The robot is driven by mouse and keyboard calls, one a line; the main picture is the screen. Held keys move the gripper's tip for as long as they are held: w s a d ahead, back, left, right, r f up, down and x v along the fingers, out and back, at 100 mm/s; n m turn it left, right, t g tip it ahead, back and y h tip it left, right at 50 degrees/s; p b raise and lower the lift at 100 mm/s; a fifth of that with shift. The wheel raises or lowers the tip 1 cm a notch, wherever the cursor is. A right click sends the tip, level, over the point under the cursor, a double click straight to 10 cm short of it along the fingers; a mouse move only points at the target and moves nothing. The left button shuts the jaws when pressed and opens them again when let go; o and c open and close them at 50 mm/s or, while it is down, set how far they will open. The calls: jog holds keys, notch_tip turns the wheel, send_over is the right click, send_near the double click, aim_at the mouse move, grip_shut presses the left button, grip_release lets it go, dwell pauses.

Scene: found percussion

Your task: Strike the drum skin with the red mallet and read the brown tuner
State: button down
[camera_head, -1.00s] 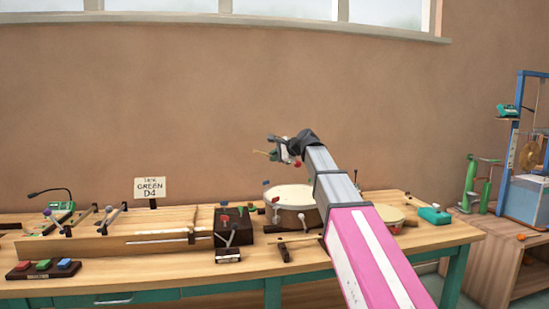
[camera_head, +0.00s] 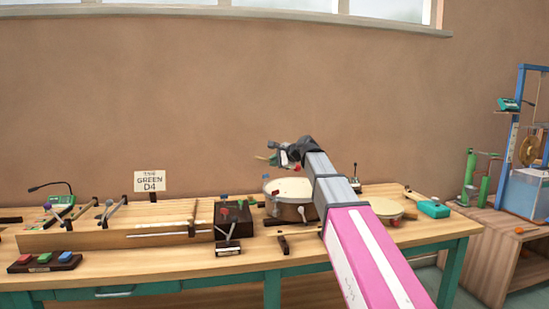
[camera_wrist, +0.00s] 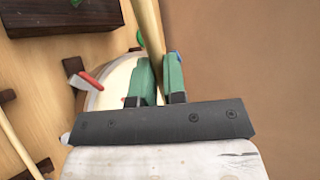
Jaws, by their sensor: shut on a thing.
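My gripper (camera_head: 274,157) is raised above and behind the drum, shut on a thin wooden handle (camera_wrist: 148,25) that passes between its green fingers in the wrist view. A small red ball (camera_head: 297,168) shows beside the gripper in the head view and looks like the red mallet's head; the wrist view does not show it. The drum (camera_head: 290,209) stands on the bench with its pale skin (camera_head: 292,188) up, apart from the gripper. Its rim also shows in the wrist view (camera_wrist: 118,80). A small dark device with a stalk (camera_head: 355,184) is partly behind my arm; I cannot tell whether it is the brown tuner.
A dark block with coloured knobs (camera_head: 240,215) stands left of the drum. Further left are a long wooden rack (camera_head: 120,238), a green device with a gooseneck (camera_head: 60,204) and a sign reading "GREEN D4" (camera_head: 150,181). A teal box (camera_head: 433,209) lies right.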

dwell(0.3)
notch_tip(320, 180, down, 6)
jog(key=w+d+m+g, duration=0.1)
notch_tip(320, 180, up, 6)
jog(key=shift+r+y, duration=0.15)
jog(key=shift+y, duration=0.25)
dwell(1.2)
